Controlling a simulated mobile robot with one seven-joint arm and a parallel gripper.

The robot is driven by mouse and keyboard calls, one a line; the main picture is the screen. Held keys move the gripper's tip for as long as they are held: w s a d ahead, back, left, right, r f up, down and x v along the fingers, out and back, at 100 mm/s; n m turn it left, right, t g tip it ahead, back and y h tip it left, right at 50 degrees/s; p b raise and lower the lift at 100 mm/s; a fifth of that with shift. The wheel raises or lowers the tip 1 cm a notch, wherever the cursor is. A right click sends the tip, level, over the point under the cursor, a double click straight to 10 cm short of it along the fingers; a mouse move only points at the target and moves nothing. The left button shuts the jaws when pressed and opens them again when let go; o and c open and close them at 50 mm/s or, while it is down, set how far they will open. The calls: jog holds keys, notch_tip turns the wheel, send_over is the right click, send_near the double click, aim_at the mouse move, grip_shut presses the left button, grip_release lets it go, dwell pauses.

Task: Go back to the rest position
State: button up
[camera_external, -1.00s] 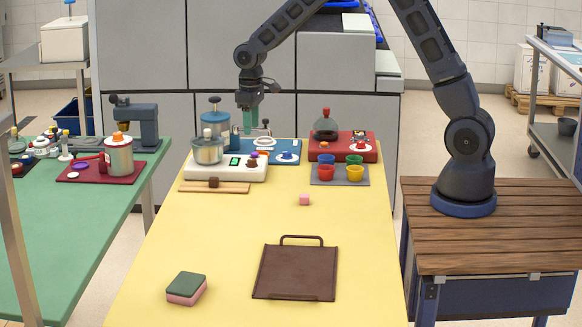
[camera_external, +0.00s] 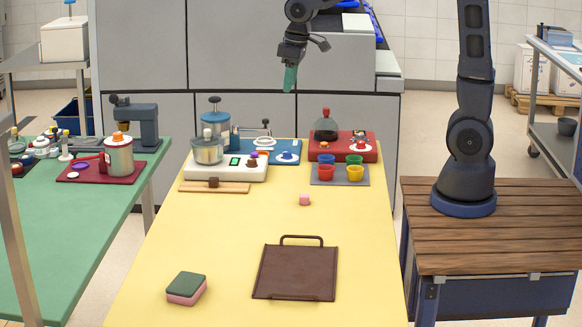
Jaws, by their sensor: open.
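My gripper (camera_external: 290,78) hangs at the top middle of the view, high above the back of the yellow table (camera_external: 230,240), in front of the grey cabinets. Its green fingertips point down and nothing shows between them. It touches nothing. My arm rises from its base on the wooden bench at the right, and its upper part runs out of the top of the view.
A blue tray, a red tray (camera_external: 365,151) and a scale (camera_external: 200,174) with a pot stand at the table's back. Colored cups (camera_external: 326,172) sit on a grey mat. Air around my gripper is clear.

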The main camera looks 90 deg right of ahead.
jog(key=s+a+r+t, duration=0.1)
jog(key=s+a+r, duration=0.1)
jog(key=s, duration=0.6)
jog(key=s+a+r+n+t, duration=0.1)
jog(key=s+a, duration=0.3)
jog(key=s, duration=0.5)
jog(key=s+a+r, duration=0.3)
jog(key=s, duration=0.6)
jog(key=shift+a+n+t, duration=0.3)
jog(key=shift+a+t, duration=0.1)
jog(key=shift+w+d, duration=0.1)
jog(key=shift+w, duration=0.05)
dwell(1.0)
